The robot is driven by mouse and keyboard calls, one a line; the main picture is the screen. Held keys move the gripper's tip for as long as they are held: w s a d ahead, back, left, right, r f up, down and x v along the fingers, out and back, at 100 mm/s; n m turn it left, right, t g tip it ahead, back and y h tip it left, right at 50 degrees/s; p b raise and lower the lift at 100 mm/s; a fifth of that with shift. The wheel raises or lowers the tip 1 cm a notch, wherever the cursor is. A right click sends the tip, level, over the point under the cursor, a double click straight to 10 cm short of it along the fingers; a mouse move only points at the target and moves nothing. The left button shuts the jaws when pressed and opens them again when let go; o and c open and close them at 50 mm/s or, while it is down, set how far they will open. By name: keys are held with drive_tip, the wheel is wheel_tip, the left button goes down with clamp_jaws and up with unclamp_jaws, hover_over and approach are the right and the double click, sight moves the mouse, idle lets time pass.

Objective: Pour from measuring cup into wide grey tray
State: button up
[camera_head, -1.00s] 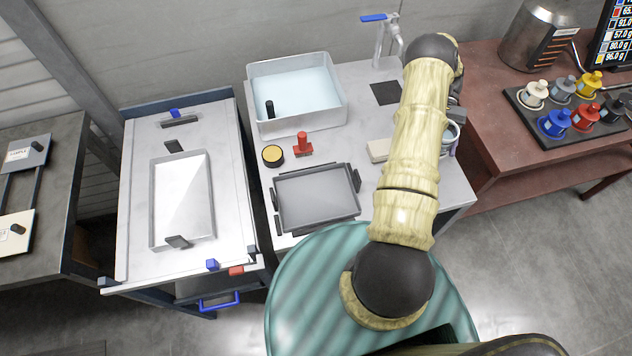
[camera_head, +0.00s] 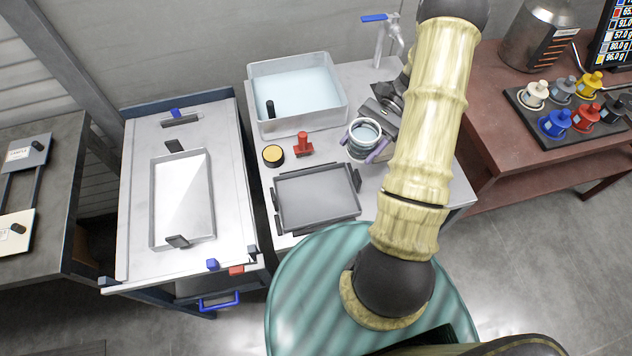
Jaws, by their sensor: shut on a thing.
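The measuring cup (camera_head: 364,133) is a clear round vessel with a pale rim and some bluish-grey liquid in it. It looks roughly upright. My gripper (camera_head: 363,146) is shut on it, with purple fingers at its sides. The cup is in the air just right of and beyond the wide grey tray; its exact height is hard to tell. The wide grey tray (camera_head: 316,198) is shallow, with dark clamps around it, and lies on the front of the white table. Its floor looks empty.
A basin of water (camera_head: 296,95) stands at the back, beside a blue-handled tap (camera_head: 383,35). A yellow-topped black button (camera_head: 273,155) and a red device (camera_head: 303,144) sit between basin and tray. Another tray (camera_head: 182,200) lies on the left bench. Coloured pots (camera_head: 555,123) stand right.

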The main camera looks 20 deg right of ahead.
sight(352, 144)
drive_tip(key=shift+a+r, duration=0.15)
drive_tip(key=shift+a, duration=0.05)
drive_tip(key=shift+a+r, duration=0.1)
drive_tip(key=shift+r, duration=0.05)
drive_tip(key=shift+s+a+r+t+h, duration=0.2)
drive_tip(key=shift+a+t+h, duration=0.1)
drive_tip(key=shift+h, duration=0.5)
drive_tip(key=shift+s+a+f+t+h, duration=0.1)
drive_tip(key=shift+a+f+t+h, duration=0.3)
drive_tip(key=shift+h, duration=0.5)
drive_tip(key=shift+s+a+r+t+h, duration=0.2)
drive_tip(key=shift+a+r+t+h, duration=0.25)
drive_tip(key=shift+h, duration=0.45)
drive_tip(key=shift+a+f+h, duration=0.25)
drive_tip(key=shift+a+h, duration=0.05)
drive_tip(key=shift+s+a+f+t+h, duration=0.15)
drive_tip(key=shift+a+f+t+h, duration=0.1)
drive_tip(key=shift+h, duration=0.15)
drive_tip(key=shift+a+r+m+h, duration=0.1)
drive_tip(key=shift+r+m+h, duration=0.3)
drive_tip(key=shift+h, duration=0.3)
